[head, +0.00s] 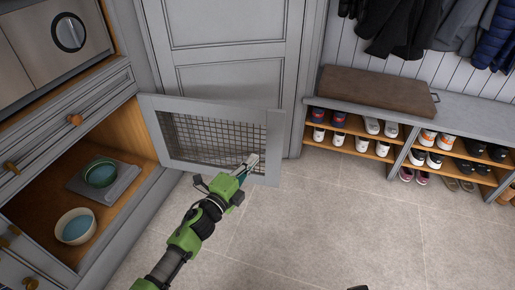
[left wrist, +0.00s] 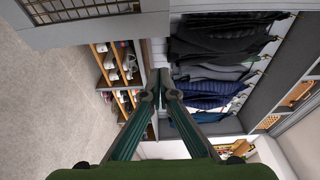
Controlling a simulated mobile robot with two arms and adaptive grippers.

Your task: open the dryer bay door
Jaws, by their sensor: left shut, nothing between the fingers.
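The dryer bay door (head: 188,166), a grey frame with a wire mesh panel, stands swung wide open from the far end of the bay. Part of it shows along the top left of the left wrist view (left wrist: 100,32). The open dryer bay (head: 126,131) has a wooden interior. My left gripper (head: 251,160) is in front of the door's mesh near its free edge in the head view. Its fingers are shut and empty, with the tips together in the left wrist view (left wrist: 162,93). I cannot tell whether it touches the door.
In the bay are a green bowl (head: 101,173) on a grey tray (head: 122,187) and a pale bowl (head: 75,227). A shoe bench (head: 459,112) with a brown cushion (head: 378,95) stands at the right, coats above. The tiled floor (head: 330,225) between is clear.

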